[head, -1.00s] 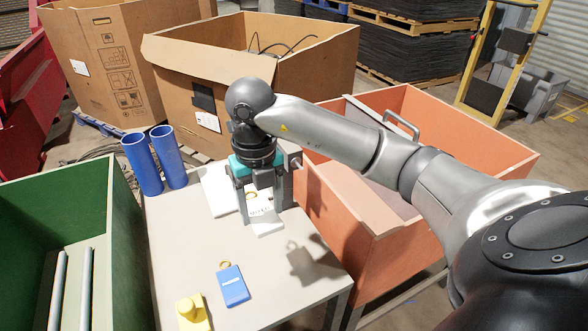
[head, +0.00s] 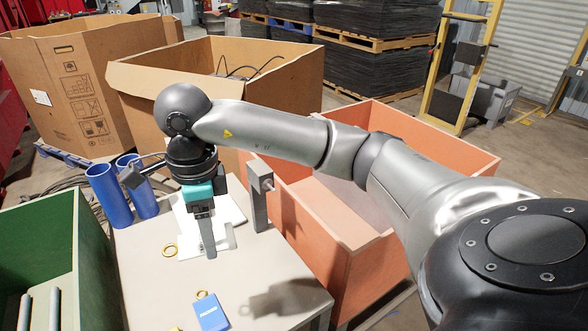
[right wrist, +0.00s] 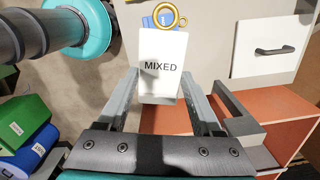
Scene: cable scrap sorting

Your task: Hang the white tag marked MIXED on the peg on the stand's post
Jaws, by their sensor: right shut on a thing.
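My right gripper (head: 208,253) is shut on the white tag (head: 190,250) and holds it above the table, left of the grey post (head: 258,205). In the head view the ring (head: 169,250) sticks out to the left, apart from the post. The peg (head: 268,184) is near the post's top. The gripper hides part of the tag in the head view. My left gripper is not in view.
A blue tag (head: 210,313) with a gold ring lies on the table (head: 150,290) near its front. Two blue tubes (head: 108,195) stand at the left. A green bin (head: 90,250) is left, an orange bin (head: 345,270) right. A white sheet or plate (head: 230,205) lies behind the gripper.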

